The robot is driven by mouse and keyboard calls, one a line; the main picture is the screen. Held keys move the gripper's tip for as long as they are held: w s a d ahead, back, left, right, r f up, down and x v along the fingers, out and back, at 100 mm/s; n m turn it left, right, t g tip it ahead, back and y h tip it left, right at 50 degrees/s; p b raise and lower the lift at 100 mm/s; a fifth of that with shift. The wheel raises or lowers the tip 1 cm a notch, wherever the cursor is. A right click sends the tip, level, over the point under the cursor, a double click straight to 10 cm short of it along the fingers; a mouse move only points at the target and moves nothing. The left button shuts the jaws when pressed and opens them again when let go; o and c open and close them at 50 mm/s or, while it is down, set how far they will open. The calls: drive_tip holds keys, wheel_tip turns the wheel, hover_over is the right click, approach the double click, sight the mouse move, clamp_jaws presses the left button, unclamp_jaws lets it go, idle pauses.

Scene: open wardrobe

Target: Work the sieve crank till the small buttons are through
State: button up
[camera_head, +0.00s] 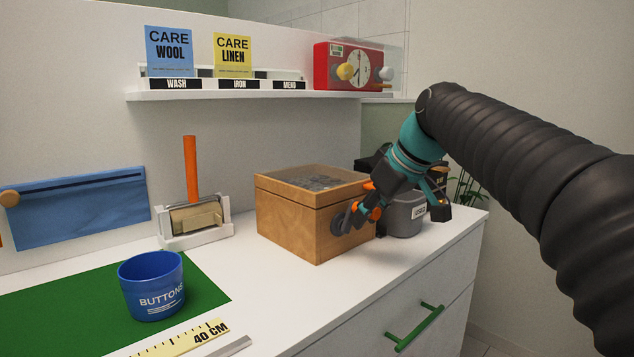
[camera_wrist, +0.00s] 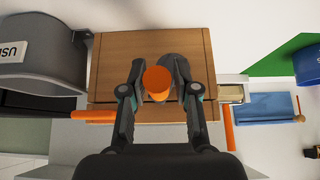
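The sieve is a wooden box (camera_head: 285,213) with a clear top, standing on the white counter; grey buttons (camera_head: 312,182) show through the top. Its crank has a dark round disc (camera_head: 337,223) on the box's near right side and an orange knob, which shows in the wrist view (camera_wrist: 157,82). My gripper (camera_head: 358,214) is at the crank. In the wrist view my gripper's (camera_wrist: 160,78) dark fingers stand on either side of the orange knob, with a small gap visible. Part of the crank is hidden behind the fingers in the head view.
A grey bin (camera_head: 406,217) stands close to the box's right, beside my gripper. A blue BUTTONS cup (camera_head: 152,287) sits on a green mat (camera_head: 60,310). A roller with an orange handle (camera_head: 190,170) stands left of the box. The counter in front of the box is clear.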

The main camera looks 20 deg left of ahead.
drive_tip(key=s, duration=0.1)
drive_tip(key=s+a, duration=0.1)
drive_tip(key=s, duration=0.1)
drive_tip(key=s+b, duration=0.1)
drive_tip(key=shift+s+a, duration=0.2)
drive_tip(key=shift+a, duration=0.2)
drive_tip(key=shift+w+d+p, duration=0.2)
drive_tip(key=shift+w+d, duration=0.1)
drive_tip(key=shift+w, duration=0.45)
drive_tip(key=shift+w+d+p, duration=0.2)
drive_tip(key=shift+w+d, duration=0.15)
drive_tip(key=shift+w, duration=0.45)
drive_tip(key=shift+w+d+p, duration=0.2)
drive_tip(key=shift+w+d, duration=0.1)
drive_tip(key=shift+w, duration=0.45)
drive_tip(key=shift+s, duration=0.1)
drive_tip(key=s, duration=0.1)
drive_tip(key=s+a+b, duration=0.1)
drive_tip(key=s, duration=0.1)
drive_tip(key=s+a, duration=0.1)
drive_tip(key=shift+s, duration=0.2)
